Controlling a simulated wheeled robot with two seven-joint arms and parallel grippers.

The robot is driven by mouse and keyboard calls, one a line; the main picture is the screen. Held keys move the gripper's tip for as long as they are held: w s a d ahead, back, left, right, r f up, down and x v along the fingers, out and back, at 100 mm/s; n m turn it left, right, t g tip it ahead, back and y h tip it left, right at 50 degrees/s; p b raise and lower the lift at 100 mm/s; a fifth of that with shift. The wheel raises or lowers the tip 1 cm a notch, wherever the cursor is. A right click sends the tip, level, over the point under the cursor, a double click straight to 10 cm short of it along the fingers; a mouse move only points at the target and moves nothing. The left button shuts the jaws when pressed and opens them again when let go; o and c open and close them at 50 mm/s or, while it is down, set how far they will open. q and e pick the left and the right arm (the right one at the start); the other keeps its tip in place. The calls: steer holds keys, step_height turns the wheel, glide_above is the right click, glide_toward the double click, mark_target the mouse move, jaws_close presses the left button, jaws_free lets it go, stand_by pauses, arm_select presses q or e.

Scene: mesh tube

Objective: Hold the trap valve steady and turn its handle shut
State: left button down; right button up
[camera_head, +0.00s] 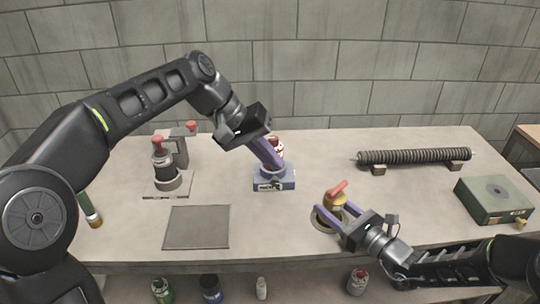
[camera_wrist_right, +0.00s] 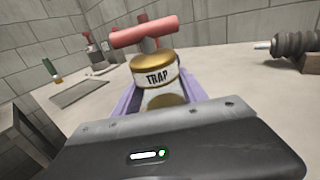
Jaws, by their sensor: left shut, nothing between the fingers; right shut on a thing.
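The trap valve (camera_head: 334,201) is a brass-coloured body with a red bar handle (camera_head: 338,187), standing on a round base at the front right of the table. In the right wrist view, the valve (camera_wrist_right: 157,77) carries a "TRAP" label, and its red handle (camera_wrist_right: 143,32) lies across the top. My right gripper (camera_head: 337,208) is shut on the valve body below the handle, with one purple finger on each side. My left gripper (camera_head: 279,165) is shut and empty, pointing down over a blue labelled base, away from the trap valve.
The blue base (camera_head: 272,184) carries a red-and-white piece (camera_head: 277,143), partly hidden by my left fingers. A dark ribbed tube (camera_head: 415,156) rests on blocks at right, near a green box (camera_head: 494,200). A red-topped valve fixture (camera_head: 165,170) and grey plate (camera_head: 196,227) are left.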

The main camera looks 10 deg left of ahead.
arm_select(q)
steer(key=n, duration=0.3)
steer(key=shift+w+a+n, duration=0.2)
steer(key=shift+w+n, duration=0.1)
steer(key=shift+n, duration=0.1)
arm_select(e)
steer(key=shift+f, duration=0.25)
steer(key=o, duration=1.6)
steer(key=shift+r, duration=0.15)
steer(key=shift+d, duration=0.15)
steer(key=v, duration=1.1)
steer(key=shift+s+d, duration=0.25)
steer(key=shift+s, duration=0.05)
